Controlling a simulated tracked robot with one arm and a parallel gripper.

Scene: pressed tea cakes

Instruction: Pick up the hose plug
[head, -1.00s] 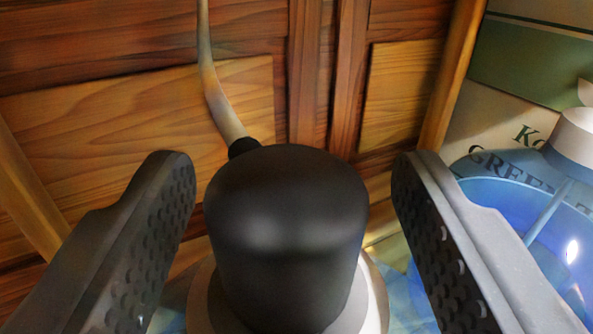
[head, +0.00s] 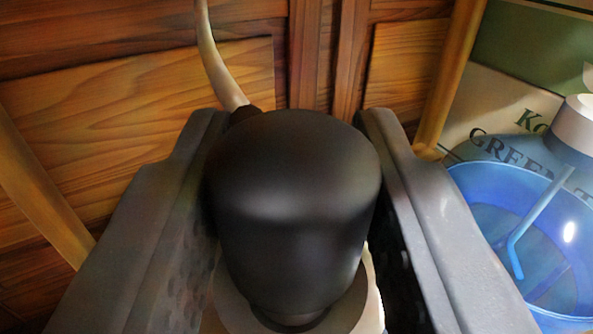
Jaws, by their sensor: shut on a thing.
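The hose plug (head: 295,200) is a black, rounded, cap-like piece in the middle of the head view. A pale hose (head: 222,65) runs up from behind its upper left side. My gripper (head: 293,135) is shut on the plug, with one dark finger against its left side and the other against its right. A pale round base (head: 345,312) shows below the plug. I cannot tell whether the plug touches it.
A wooden panelled wall (head: 150,110) stands behind. At the right are a blue bucket (head: 475,190) with a bent light-blue rod, a bluish bottle with a white cap (head: 577,125), and a green and cream package (head: 520,60) with lettering.

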